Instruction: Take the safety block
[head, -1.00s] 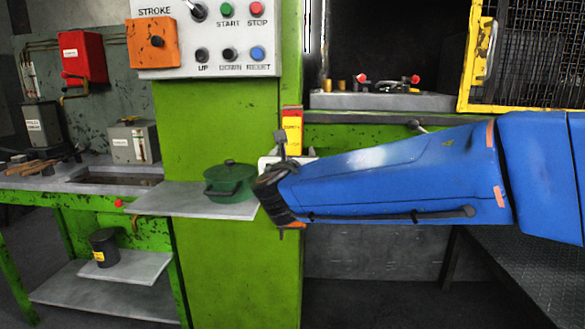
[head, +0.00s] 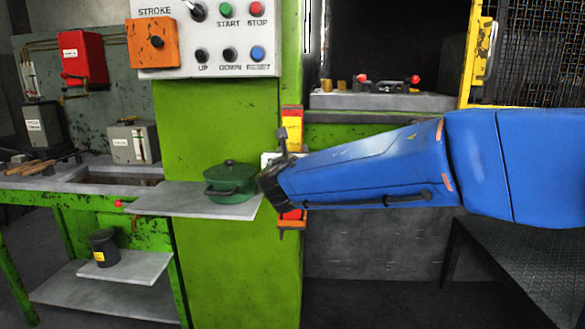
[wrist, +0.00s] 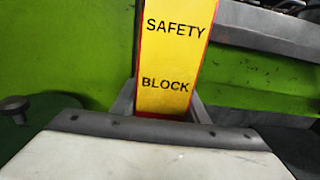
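The safety block (head: 292,127) is a tall red piece with a yellow label, upright in an orange holder (head: 291,223) on the front of the green press column. In the wrist view its yellow face (wrist: 170,55) reads "SAFETY BLOCK" and fills the upper middle. My gripper (wrist: 163,108) is in front of the block's lower part, with a grey finger-like piece close at each side of it. I cannot tell whether these touch the block. In the head view my blue arm's dark wrist end covers the block's middle and most of the gripper.
A green pot (head: 230,181) stands on a grey shelf (head: 165,200) just left of my wrist. The control panel (head: 205,38) is above. A yellow mesh guard (head: 530,55) stands at the right. A dark cup (head: 104,247) sits on the lower shelf.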

